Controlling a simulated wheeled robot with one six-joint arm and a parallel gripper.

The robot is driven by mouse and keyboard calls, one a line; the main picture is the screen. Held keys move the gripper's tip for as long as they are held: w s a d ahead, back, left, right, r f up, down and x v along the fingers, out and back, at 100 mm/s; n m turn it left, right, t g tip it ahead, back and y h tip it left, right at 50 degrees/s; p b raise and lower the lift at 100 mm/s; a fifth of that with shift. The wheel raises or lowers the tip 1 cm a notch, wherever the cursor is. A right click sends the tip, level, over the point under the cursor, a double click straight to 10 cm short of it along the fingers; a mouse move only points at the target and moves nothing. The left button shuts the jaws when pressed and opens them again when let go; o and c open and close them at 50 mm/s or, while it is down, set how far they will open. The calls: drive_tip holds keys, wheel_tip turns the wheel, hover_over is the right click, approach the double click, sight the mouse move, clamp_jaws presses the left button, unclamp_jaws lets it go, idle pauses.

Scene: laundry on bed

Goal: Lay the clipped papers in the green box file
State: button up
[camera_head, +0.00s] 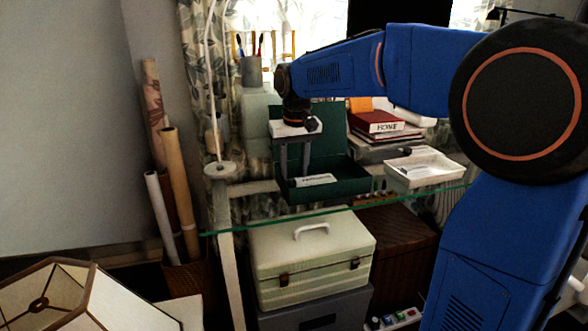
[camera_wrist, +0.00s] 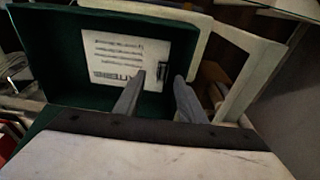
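The green box file (camera_head: 345,187) stands open on the glass shelf, its lid raised at the back. The clipped papers (camera_head: 316,180) lie inside it; in the wrist view the white printed sheet (camera_wrist: 110,64) appears flat on the green floor of the box file (camera_wrist: 60,85). A dark clip (camera_wrist: 162,72) sits at the sheet's right edge. My gripper (camera_head: 293,178) points down over the left part of the box. Its two fingers are apart, and the wrist view shows a gap between the fingertips (camera_wrist: 160,78), near the clip. I see nothing gripped between them.
A white tray (camera_head: 425,172) stands to the right of the box file on the glass shelf (camera_head: 330,212). Books (camera_head: 376,122) are stacked behind it. A grey cup with brushes (camera_head: 251,70) is at the back left. Rolled papers (camera_head: 178,185) stand at the left.

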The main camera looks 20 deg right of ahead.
wheel_tip(320, 180, up, 17)
drive_tip(key=s, duration=0.2)
drive_tip(key=shift+s+a, duration=0.15)
drive_tip(key=shift+s, duration=0.15)
idle(0.5)
drive_tip(key=s+d+f+t, duration=0.1)
drive_tip(key=s+d+f, duration=0.2)
drive_tip(key=s+f, duration=1.1)
drive_tip(key=s+d+f+t, duration=0.2)
drive_tip(key=s+d+f, duration=0.2)
drive_tip(key=s+f, duration=1)
drive_tip(key=s, duration=0.2)
drive_tip(key=shift+s+d, duration=0.15)
drive_tip(key=shift+s, duration=0.25)
